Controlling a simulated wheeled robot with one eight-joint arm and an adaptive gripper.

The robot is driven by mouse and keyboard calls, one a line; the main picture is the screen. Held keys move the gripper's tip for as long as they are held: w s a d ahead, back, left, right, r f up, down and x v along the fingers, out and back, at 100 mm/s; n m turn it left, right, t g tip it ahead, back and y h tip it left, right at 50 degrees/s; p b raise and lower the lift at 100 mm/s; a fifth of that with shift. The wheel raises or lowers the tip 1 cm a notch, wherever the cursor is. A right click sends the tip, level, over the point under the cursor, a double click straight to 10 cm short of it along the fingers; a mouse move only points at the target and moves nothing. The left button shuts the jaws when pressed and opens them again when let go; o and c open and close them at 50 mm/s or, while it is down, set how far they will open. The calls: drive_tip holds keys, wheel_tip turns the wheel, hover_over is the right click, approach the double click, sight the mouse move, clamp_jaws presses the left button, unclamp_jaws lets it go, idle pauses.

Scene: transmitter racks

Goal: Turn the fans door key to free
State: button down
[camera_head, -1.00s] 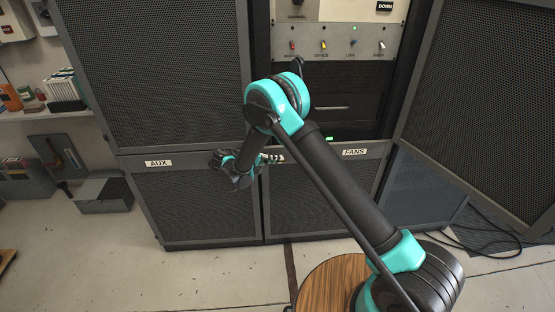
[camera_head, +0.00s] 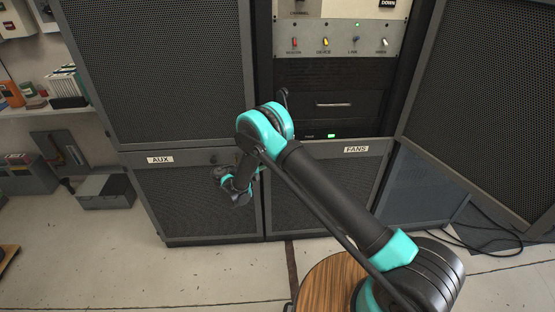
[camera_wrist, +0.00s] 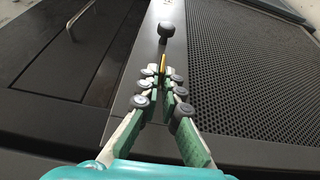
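The FANS door (camera_head: 330,195) is the lower right mesh door, with its label (camera_head: 356,149) on the top strip. In the head view my arm hides the left part of that strip and my gripper. In the wrist view my gripper (camera_wrist: 163,72) points along a grey strip, its fingertips close together with a narrow gap. A thin brass-coloured piece (camera_wrist: 163,61), perhaps the key, shows between and just past the tips. Whether the fingers touch it I cannot tell. A dark round knob (camera_wrist: 167,30) on a stalk stands just beyond.
The AUX door (camera_head: 200,204) is to the left, with a dark knob (camera_head: 213,158) on its top strip. A switch panel (camera_head: 340,40) and a drawer handle (camera_head: 333,104) are above. A round wooden stool top (camera_head: 325,285) stands in front; cables (camera_head: 485,235) lie at right.

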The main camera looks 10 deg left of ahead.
drive_tip(key=c, duration=1.7)
unclamp_jaws()
drive_tip(key=v, duration=1.2)
